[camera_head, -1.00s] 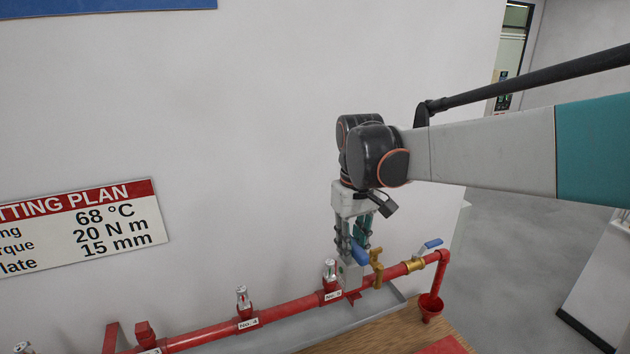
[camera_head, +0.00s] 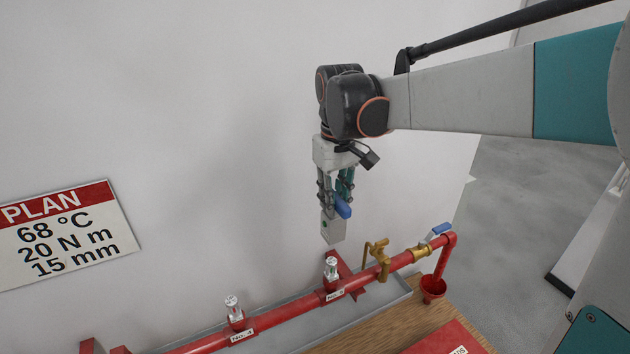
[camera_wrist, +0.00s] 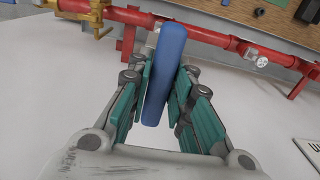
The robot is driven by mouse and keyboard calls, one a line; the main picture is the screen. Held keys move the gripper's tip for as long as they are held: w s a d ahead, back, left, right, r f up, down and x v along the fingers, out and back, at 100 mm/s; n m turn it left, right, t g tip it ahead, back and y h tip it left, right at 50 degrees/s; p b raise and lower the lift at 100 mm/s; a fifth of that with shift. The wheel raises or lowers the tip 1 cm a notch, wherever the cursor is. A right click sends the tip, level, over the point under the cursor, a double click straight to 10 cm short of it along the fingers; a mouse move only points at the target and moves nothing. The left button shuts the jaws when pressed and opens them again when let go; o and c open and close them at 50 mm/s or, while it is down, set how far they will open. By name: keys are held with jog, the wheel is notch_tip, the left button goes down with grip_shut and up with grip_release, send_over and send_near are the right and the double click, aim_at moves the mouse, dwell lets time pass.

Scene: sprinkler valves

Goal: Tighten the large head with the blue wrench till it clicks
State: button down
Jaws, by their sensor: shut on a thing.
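My gripper (camera_head: 336,197) is shut on the blue-handled wrench (camera_head: 343,209). A grey block-like part (camera_head: 332,230) hangs below the fingers, above the pipe. In the wrist view the blue handle (camera_wrist: 166,72) stands between the two finger pads (camera_wrist: 165,85). The right-hand silver head (camera_head: 331,266) stands upright on the red pipe (camera_head: 285,318), just below the grey part and apart from it. Another silver head (camera_head: 234,308) stands further left. I cannot tell by size which head is the large one.
A brass valve (camera_head: 380,260) and a blue-levered valve (camera_head: 440,229) sit on the pipe to the right. A red cup (camera_head: 433,288) hangs at the pipe's end. A grey tray (camera_head: 398,293) lies below the pipe. The wall behind holds a sign (camera_head: 70,235).

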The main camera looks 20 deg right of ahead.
jog(key=shift+f, duration=0.1)
notch_tip(320, 180, down, 7)
jog(key=b, duration=0.5)
jog(key=shift+b, duration=0.3)
jog(key=shift+b, duration=0.3)
dwell(1.5)
jog(key=shift+f+b, duration=2.65)
jog(key=shift+f, duration=0.95)
